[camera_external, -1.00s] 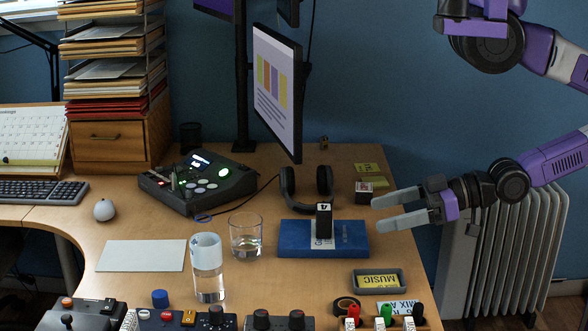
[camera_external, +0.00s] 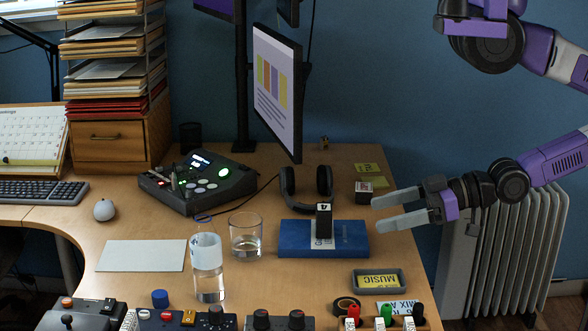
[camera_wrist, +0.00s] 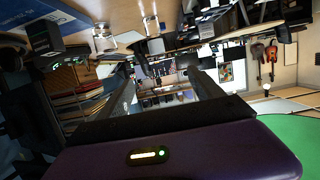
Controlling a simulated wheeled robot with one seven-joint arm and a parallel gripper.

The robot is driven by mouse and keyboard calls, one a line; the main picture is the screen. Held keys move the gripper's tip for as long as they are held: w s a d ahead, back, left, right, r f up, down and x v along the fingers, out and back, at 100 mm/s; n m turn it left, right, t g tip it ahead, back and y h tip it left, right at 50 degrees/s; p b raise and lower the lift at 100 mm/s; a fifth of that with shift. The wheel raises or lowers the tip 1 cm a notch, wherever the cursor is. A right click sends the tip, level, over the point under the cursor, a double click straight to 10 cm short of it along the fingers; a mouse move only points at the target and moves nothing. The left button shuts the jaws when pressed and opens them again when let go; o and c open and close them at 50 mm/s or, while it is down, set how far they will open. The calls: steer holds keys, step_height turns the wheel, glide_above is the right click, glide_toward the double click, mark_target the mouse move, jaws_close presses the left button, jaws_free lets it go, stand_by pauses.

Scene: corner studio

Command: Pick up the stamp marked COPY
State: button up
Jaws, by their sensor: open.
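No marking that reads COPY is legible in either view. A black upright block (camera_external: 324,222) with a white mark on top and a pale label at its foot stands on a blue book (camera_external: 357,240); it could be a stamp, but I cannot tell. A dark block (camera_wrist: 42,38) by the blue book (camera_wrist: 55,12) shows in the wrist view. Small white blocks with red (camera_external: 352,313), green (camera_external: 381,312) and black (camera_external: 418,312) tops stand at the desk's front edge. My gripper (camera_external: 402,210) is open and empty, its fingers pointing left, right of the book.
A dark tray (camera_external: 354,288) with a yellow MUSIC label lies in front of the book. Headphones (camera_external: 287,183), a small box (camera_external: 363,196) and a tumbler (camera_external: 246,240) stand around it. A monitor (camera_external: 280,85) rises behind. A radiator (camera_external: 500,250) stands right of the desk.

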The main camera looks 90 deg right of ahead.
steer(key=shift+o, duration=0.8)
